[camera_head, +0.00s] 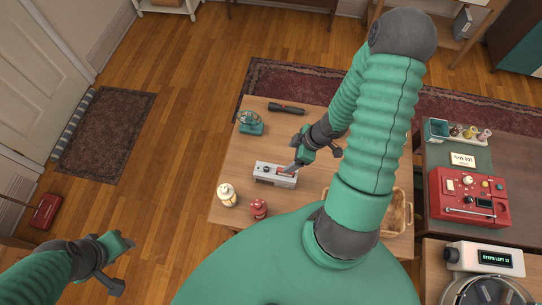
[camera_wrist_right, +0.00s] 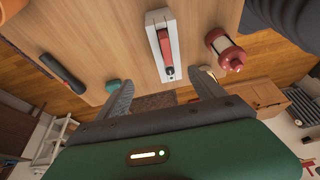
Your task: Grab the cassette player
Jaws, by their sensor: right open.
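The cassette player (camera_head: 275,175) seems to be the small light-grey box with a red part, lying on the wooden table (camera_head: 228,160). In the right wrist view the box (camera_wrist_right: 152,45) shows its pale body and red top part, just ahead of the fingers. My right gripper (camera_head: 296,163) is at the box's upper right edge in the head view. Its fingers (camera_wrist_right: 163,90) are spread with nothing between them; I cannot tell whether they touch the box. My left gripper (camera_head: 122,265) is open and empty over the floor at lower left.
A cream figure (camera_head: 226,195) and a red jar-like item (camera_head: 259,208) stand near the box. A teal item (camera_head: 250,123) and a black flashlight (camera_head: 286,108) lie farther back. A red machine (camera_head: 469,197) stands on the right-hand table. The wooden floor at left is mostly clear.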

